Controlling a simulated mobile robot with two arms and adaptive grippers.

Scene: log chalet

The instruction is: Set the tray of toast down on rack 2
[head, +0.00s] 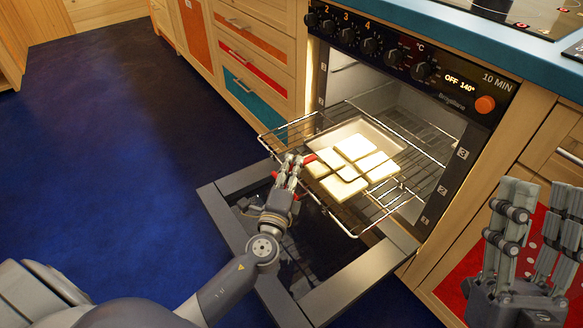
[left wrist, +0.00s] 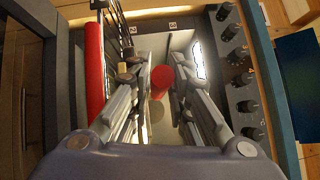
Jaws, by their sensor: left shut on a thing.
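The pale tray (head: 384,131) holds several pieces of light toast (head: 356,147). It lies flat over the pulled-out wire rack (head: 411,200); whether it touches the wires I cannot tell. My left gripper (head: 293,163) is at the tray's near left side, shut on a red handle (head: 310,158). In the left wrist view, the round red handle end (left wrist: 162,77) shows between the fingers. The fingers hide part of the handle. My right gripper (head: 532,225) is open and empty at the lower right, apart from the oven.
The oven door (head: 335,290) is folded down below the rack. Number labels (head: 441,190) mark levels on the oven's front frame. A knob panel (head: 420,70) is above the opening. Drawers (head: 250,60) stand left; the blue floor (head: 110,150) is clear.

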